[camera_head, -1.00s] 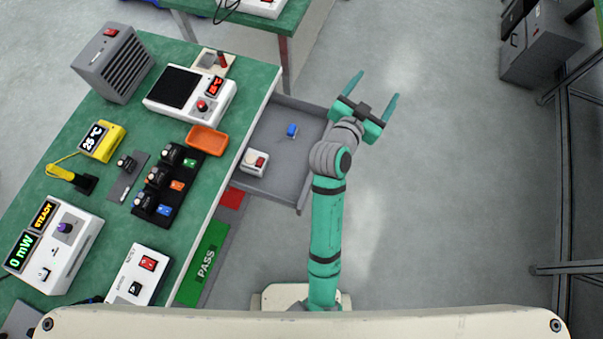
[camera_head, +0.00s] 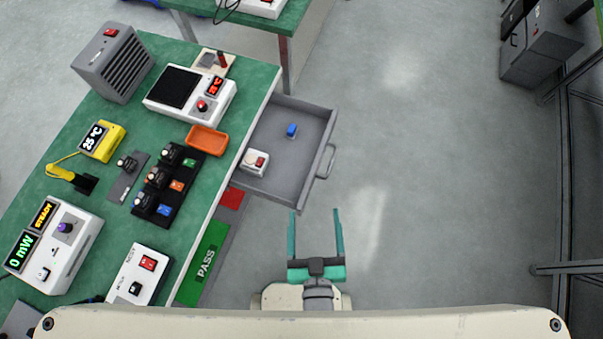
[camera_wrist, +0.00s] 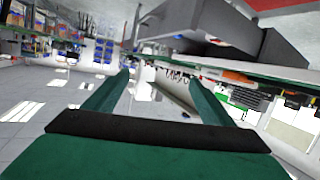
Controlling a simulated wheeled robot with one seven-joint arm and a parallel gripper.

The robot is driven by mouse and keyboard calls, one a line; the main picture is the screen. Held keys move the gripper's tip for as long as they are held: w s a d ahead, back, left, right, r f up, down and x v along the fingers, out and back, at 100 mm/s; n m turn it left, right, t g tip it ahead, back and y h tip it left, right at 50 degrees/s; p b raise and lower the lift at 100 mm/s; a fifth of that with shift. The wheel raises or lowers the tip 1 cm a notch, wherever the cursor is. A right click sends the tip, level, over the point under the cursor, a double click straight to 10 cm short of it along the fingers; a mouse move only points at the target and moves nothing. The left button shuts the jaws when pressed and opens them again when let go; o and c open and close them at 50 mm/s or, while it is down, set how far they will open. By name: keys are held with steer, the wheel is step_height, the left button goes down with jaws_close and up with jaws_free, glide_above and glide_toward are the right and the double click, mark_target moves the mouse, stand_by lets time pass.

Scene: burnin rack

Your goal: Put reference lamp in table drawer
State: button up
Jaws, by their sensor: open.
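The table drawer (camera_head: 285,173) is pulled out from the table's right side. It holds a small blue object (camera_head: 291,130) and a white box with a red switch (camera_head: 255,161). Several small dark lamp-like units stand on the table: one on a grey plate (camera_head: 126,163), others in a black rack (camera_head: 185,178) beside green, orange and blue tags. I cannot tell which is the reference lamp. My gripper (camera_head: 315,212) is open and empty, below and right of the drawer in the head view. Its fingers (camera_wrist: 157,78) also show empty in the wrist view.
The green table (camera_head: 115,218) also carries an orange tray (camera_head: 206,140), a hot-plate-like box (camera_head: 190,95), a grey heater-like box (camera_head: 113,63) and a power meter (camera_head: 53,245). The drawer handle (camera_head: 326,162) sticks out right. Floor right of the drawer is clear.

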steer(key=s+a+r+m, duration=0.1)
steer(key=s+a+r, duration=0.1)
steer(key=s, duration=0.3)
steer(key=shift+s+a+r, duration=0.2)
steer(key=shift+s+a, duration=0.05)
steer(key=shift+a, duration=0.35)
